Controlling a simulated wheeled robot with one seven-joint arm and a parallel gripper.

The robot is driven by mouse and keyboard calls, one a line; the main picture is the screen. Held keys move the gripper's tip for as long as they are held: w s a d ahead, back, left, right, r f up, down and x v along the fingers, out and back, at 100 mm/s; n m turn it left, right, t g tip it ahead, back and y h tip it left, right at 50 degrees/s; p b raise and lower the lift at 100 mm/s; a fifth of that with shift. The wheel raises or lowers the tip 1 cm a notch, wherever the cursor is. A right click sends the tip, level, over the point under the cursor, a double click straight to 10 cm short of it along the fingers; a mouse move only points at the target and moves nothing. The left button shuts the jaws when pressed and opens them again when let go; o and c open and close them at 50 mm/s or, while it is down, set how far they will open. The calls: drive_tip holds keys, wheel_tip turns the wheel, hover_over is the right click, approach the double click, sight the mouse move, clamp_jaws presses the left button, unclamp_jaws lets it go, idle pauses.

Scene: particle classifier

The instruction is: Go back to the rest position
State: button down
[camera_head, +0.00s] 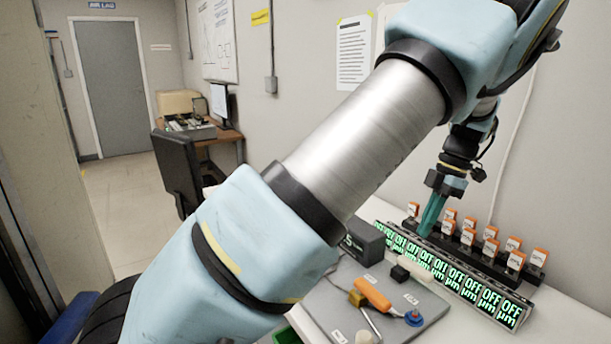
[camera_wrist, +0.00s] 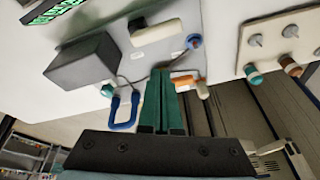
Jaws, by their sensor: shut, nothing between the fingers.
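My gripper (camera_head: 427,230) hangs at the right, its teal fingers pointing down beside a long display strip (camera_head: 455,275) that reads OFF and µm in green. The fingers look closed together and hold nothing. In the wrist view my gripper (camera_wrist: 161,72) shows its teal fingers side by side, above the worktop, with no object between them. My arm crosses the head view from lower left to upper right and hides part of the table. Whether the fingertips touch the display strip cannot be told.
Several orange-and-white pieces (camera_head: 515,261) stand in dark racks behind the strip. A grey board (camera_head: 340,303) bears an orange-handled tool (camera_head: 372,295), a blue round piece (camera_head: 414,318) and a black block (camera_head: 399,274). A dark box (camera_head: 362,243) stands near it. The wall is close behind.

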drive_tip(key=w+a+m+h, duration=0.15)
drive_tip(key=a+m, duration=0.25)
drive_tip(key=a, duration=0.7)
drive_tip(key=w+a+m+h, duration=0.1)
drive_tip(key=w+a+m, duration=0.25)
drive_tip(key=a, duration=0.65)
drive_tip(key=s+a+m+t, duration=0.1)
drive_tip(key=s+a+m, duration=0.3)
drive_tip(key=a+m, duration=0.2)
drive_tip(key=s+a+m+t+h, duration=0.1)
drive_tip(key=s+a+m, duration=0.4)
drive_tip(key=a, duration=0.6)
drive_tip(key=shift+a+m, duration=0.15)
drive_tip(key=shift+m, duration=0.5)
